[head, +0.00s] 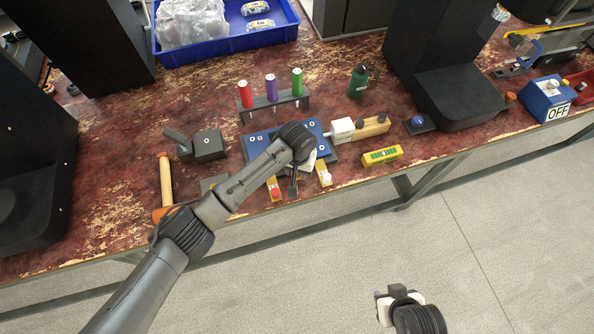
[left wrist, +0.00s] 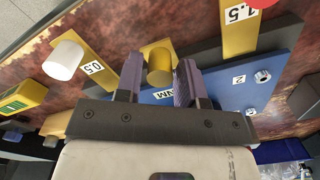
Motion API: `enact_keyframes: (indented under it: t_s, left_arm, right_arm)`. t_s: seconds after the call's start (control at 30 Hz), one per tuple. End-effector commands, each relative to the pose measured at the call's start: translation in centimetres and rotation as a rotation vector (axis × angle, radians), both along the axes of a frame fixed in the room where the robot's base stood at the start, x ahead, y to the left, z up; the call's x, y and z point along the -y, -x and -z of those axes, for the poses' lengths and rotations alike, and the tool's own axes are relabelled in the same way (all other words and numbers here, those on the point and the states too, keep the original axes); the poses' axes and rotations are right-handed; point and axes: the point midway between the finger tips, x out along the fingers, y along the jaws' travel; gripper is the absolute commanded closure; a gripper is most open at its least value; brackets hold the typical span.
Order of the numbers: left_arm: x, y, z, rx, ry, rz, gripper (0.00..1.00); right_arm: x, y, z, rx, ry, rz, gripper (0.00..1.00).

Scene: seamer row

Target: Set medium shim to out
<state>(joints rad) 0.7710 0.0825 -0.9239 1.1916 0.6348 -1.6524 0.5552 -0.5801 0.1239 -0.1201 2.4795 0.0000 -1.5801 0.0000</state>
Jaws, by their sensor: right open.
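My left gripper (left wrist: 158,80) has its two fingers on either side of a yellow knob (left wrist: 158,66), with narrow gaps visible; it looks open. The knob stands between a yellow shim marked 0.5 (left wrist: 95,68) with a white knob and a yellow shim marked 1.5 (left wrist: 238,28) with a red knob. The blue plate (left wrist: 270,65) lies beside them. In the head view, the left gripper (head: 293,187) hides the middle knob, while the red-knobbed shim (head: 274,189) and white-knobbed shim (head: 325,176) show at the plate's front edge. My right gripper (head: 384,305) is open and empty over the floor.
A rack of red, purple and green handles (head: 272,102) stands behind the plate. A yellow level (head: 382,156) and a wooden block (head: 371,128) lie to the right. A hammer (head: 166,180) and a dark block (head: 208,145) are at the left.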

Motion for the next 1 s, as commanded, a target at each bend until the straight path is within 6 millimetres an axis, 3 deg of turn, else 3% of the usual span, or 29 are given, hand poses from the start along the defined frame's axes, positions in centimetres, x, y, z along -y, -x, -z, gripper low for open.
enact_keyframes:
  t_s: [0.43,0.8,1.0]
  left_arm:
    - [0.0,0.02,0.62,0.0,0.0,0.0,0.64]
    - [0.0,0.01,0.6,0.0,0.0,0.0,1.0]
    - [-0.01,0.01,0.59,0.0,0.0,0.0,1.0]
  right_arm:
    - [0.0,-0.01,0.19,0.0,0.0,0.0,0.57]
    - [-0.17,-0.01,0.17,0.0,-0.005,0.004,0.57]
    - [-0.22,-0.01,0.16,0.001,-0.008,0.005,0.57]
